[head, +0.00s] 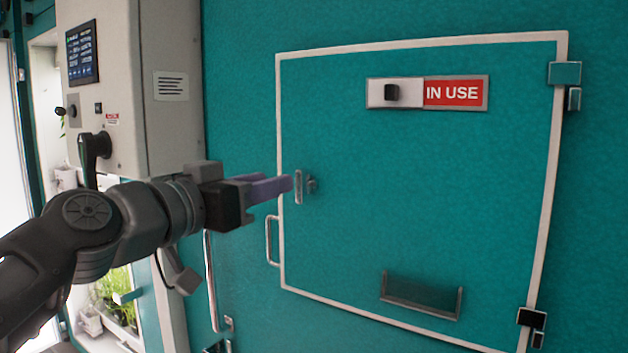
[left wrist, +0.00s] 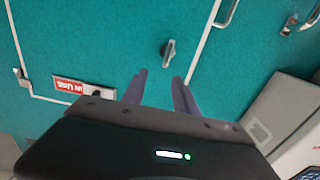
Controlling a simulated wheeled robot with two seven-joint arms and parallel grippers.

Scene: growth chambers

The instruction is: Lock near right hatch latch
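The teal hatch (head: 430,210) is closed in its white frame in the head view. Its small metal latch (head: 312,185) is at the left edge, partly hidden by my fingertips. In the left wrist view the latch (left wrist: 168,52) is a small grey turn-piece on the door, just beyond the fingertips and roughly between their lines. My left gripper (head: 288,185) points at it from the left; in the left wrist view the gripper (left wrist: 158,78) has its two fingers apart with nothing between them. Contact with the latch is not visible. My right gripper is in neither view.
An "IN USE" slider sign (head: 428,93) is high on the hatch, and a small tray (head: 422,297) is low on it. A pull handle (head: 271,240) stands out below the latch. A control box (head: 150,100) with a screen is at the left, close to my arm.

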